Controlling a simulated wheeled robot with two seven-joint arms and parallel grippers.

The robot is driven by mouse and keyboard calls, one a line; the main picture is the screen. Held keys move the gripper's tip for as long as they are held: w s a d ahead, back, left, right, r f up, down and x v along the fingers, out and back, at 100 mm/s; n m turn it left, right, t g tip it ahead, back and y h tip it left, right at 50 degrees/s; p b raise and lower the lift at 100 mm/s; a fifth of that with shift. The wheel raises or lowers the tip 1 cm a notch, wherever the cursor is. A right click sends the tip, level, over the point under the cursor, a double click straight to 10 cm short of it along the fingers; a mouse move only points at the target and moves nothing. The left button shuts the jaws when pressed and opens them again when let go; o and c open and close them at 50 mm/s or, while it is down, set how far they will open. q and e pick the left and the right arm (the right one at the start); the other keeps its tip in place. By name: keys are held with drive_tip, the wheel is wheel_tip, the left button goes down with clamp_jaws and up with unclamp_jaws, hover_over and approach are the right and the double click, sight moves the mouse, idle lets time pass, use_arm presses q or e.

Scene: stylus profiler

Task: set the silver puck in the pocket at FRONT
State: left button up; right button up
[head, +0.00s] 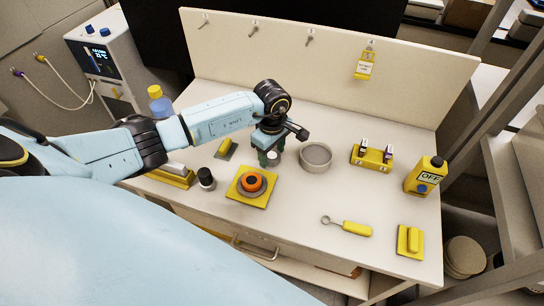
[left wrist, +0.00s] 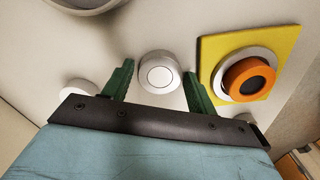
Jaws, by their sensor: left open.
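My left gripper (head: 270,157) is open over the white table, with its green fingers pointing down. In the left wrist view the gripper (left wrist: 158,80) has a pale silver round puck (left wrist: 160,72) between its fingers, with a gap on each side. The puck shows partly in the head view (head: 273,158), largely hidden by the fingers. A yellow square plate (head: 240,193) bears a grey disc with an orange ring-shaped piece (head: 252,182); it also shows at the right of the left wrist view (left wrist: 212,52). I can read no FRONT label and cannot tell which pocket is meant. My right gripper is not in view.
A grey round dish (head: 316,156) stands just right of the gripper. A dark-topped cylinder (head: 206,179) stands left of the yellow plate.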

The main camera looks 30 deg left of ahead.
use_arm(q)
drive_tip(key=shift+c, duration=0.5)
drive_tip(key=shift+r, duration=0.1)
drive_tip(key=c, duration=0.8)
